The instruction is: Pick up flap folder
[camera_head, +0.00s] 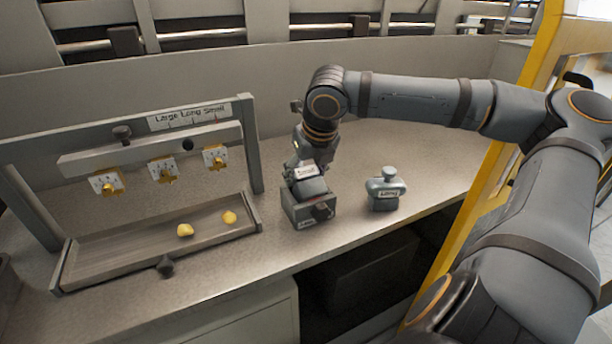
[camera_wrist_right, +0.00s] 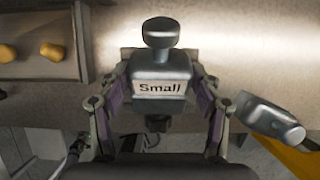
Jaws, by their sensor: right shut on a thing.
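A grey flap folder labelled "Small" (camera_wrist_right: 160,78) with a round knob on top is between the fingers of my right gripper (camera_wrist_right: 158,115) in the right wrist view. My right gripper is shut on it. In the head view the Small folder (camera_head: 307,172) is at or just above a dark grey block (camera_head: 297,214) on the counter; whether they touch is unclear. Another grey folder with a knob and a label (camera_head: 386,190) stands upright on the counter to the right, apart from the gripper. It also shows in the right wrist view (camera_wrist_right: 268,118). My left gripper is not in view.
At left a grey rack has a sign reading "Large Long Small" (camera_head: 188,115) and several white plates with yellow knobs. A shallow tray (camera_head: 100,262) below holds two yellow knobs (camera_head: 184,230). The counter is clear to the right of the second folder. A yellow post (camera_head: 500,150) stands right.

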